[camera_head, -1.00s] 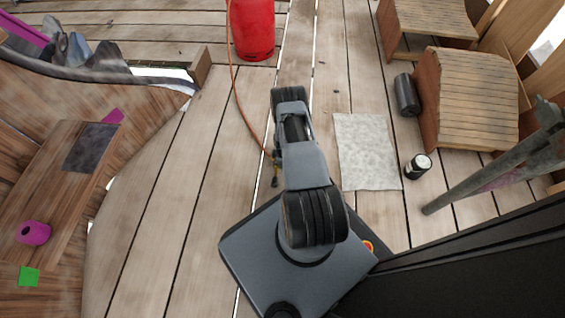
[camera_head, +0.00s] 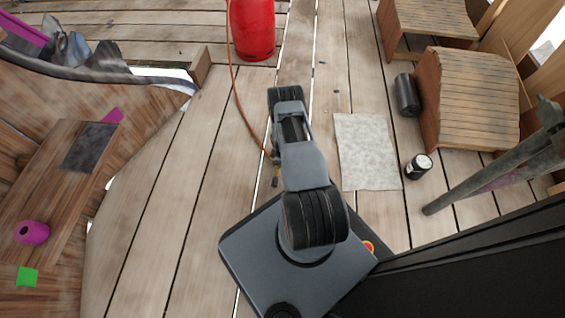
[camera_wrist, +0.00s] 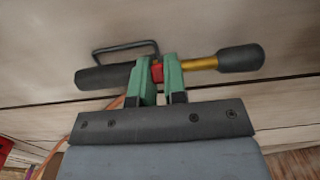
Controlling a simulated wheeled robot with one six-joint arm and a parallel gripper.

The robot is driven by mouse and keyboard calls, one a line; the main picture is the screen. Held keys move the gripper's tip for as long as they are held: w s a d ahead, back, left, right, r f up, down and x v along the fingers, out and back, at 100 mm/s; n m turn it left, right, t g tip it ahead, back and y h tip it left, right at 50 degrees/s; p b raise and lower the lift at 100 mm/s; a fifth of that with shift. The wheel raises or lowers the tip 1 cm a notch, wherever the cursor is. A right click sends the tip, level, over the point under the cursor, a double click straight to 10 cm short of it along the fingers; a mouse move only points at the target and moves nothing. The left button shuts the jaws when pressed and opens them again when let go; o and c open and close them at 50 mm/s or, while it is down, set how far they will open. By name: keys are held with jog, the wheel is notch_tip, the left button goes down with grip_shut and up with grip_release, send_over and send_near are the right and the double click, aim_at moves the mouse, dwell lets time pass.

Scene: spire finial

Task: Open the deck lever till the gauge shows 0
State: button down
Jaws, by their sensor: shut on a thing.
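In the wrist view my gripper (camera_wrist: 158,78) has green fingers, closed around the middle of a torch-like tool. The tool has a black handle (camera_wrist: 102,77) with a wire loop over it, a red part (camera_wrist: 157,72) between the fingers, a brass tube (camera_wrist: 200,64) and a black end (camera_wrist: 240,58). In the head view a small part of the tool (camera_head: 275,181) shows beside my arm; my fingers are hidden there. I cannot make out a deck lever or a gauge in either view.
An orange hose (camera_head: 236,95) runs from near the red cylinder (camera_head: 253,28) to the tool. A grey pole (camera_head: 490,180) leans at far right. Plank floor (camera_head: 160,190) is clear at left.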

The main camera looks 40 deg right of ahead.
jog(key=shift+w+a+r+g+h+b, duration=0.1)
jog(key=shift+w+a+g+h+b, duration=0.25)
jog(key=shift+g+h+b, duration=0.25)
jog(key=shift+w+a+r+g+h+b, duration=0.1)
jog(key=shift+w+a+g+h+b, duration=0.3)
jog(key=shift+g+h, duration=0.35)
jog(key=shift+w+a+g+h, duration=0.15)
jog(key=shift+a+g+h, duration=0.05)
jog(key=shift+g+h, duration=0.35)
jog(key=shift+w+a+g+h, duration=0.15)
jog(key=shift+g+h, duration=0.25)
jog(key=shift+h, duration=0.1)
jog(key=shift+w+a+g+h, duration=0.25)
jog(key=shift+g+h, duration=0.3)
jog(key=shift+w+a+g+h, duration=0.2)
jog(key=shift+a+g+h, duration=0.05)
jog(key=shift+g+h, duration=0.3)
jog(key=c, duration=1.2)
grip_release()
jog(key=shift+o, duration=0.2)
jog(key=shift+w, duration=0.1)
jog(key=v, duration=1.3)
jog(key=shift+w+a, duration=0.25)
jog(key=shift+a, duration=0.15)
